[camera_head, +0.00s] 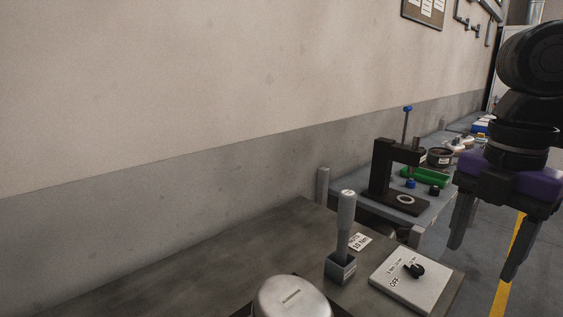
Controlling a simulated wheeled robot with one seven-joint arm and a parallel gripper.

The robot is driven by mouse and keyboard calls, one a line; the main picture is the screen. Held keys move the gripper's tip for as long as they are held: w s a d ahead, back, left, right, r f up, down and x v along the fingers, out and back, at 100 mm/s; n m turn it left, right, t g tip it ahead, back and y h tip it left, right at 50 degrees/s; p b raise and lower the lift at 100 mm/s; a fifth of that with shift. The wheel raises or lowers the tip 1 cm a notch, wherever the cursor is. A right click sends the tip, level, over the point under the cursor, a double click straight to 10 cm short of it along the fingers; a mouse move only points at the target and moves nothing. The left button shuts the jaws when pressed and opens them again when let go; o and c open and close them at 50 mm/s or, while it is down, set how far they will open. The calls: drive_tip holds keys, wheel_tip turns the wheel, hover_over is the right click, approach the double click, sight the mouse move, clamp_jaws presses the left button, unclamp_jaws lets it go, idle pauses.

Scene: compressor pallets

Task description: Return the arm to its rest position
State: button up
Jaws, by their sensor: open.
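My gripper (487,248) hangs at the right edge of the head view, at the end of my black arm with a purple band above the fingers. Its two dark fingers point down and stand apart, with nothing between them. It is to the right of the near workbench (290,232), in front of the far bench and over the floor. The upper part of my arm is cut off by the right edge of the picture.
The near bench holds a silver cylinder (291,298), a grey-handled tool in a holder (342,267) and a switch plate (405,283) marked OFF. A black press (385,178) and green tray (430,178) stand on the far bench. A wall (180,100) runs behind.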

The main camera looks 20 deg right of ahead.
drive_tip(key=w+a+r+m+t+y, duration=0.25)
drive_tip(key=w+t, duration=0.25)
drive_tip(key=w, duration=0.3)
drive_tip(key=w+a+r+m+t+y, duration=0.1)
drive_tip(key=w+a+r+t, duration=0.3)
drive_tip(key=w, duration=0.3)
drive_tip(key=w+a+r+m+t+y, duration=0.2)
drive_tip(key=r+m+t, duration=0.1)
drive_tip(key=r+t, duration=0.3)
drive_tip(key=w+a+r+m+t+y, duration=0.1)
drive_tip(key=w+r+m+t+y, duration=0.15)
drive_tip(key=r+t, duration=0.3)
drive_tip(key=s+d+f+m+t+h+p, duration=0.1)
drive_tip(key=s+f+m+h, duration=0.5)
drive_tip(key=f+m+h, duration=0.3)
drive_tip(key=s+d+f+m+t+h, duration=0.1)
drive_tip(key=s+f+m+h, duration=0.5)
drive_tip(key=f+m, duration=0.4)
drive_tip(key=s+a+f+n+g+y, duration=0.2)
drive_tip(key=s+a+f+n, duration=0.1)
drive_tip(key=s+f, duration=0.5)
drive_tip(key=s+a+f+n+g+y, duration=0.2)
drive_tip(key=s+a+f, duration=0.3)
drive_tip(key=s+f, duration=0.3)
drive_tip(key=s+a+f+n+g+y, duration=0.3)
drive_tip(key=s+a+f+n, duration=0.1)
drive_tip(key=s+f, duration=0.5)
drive_tip(key=shift+s+a+g+p, duration=0.15)
drive_tip(key=shift+s+g+p, duration=0.2)
drive_tip(key=shift+s, duration=0.35)
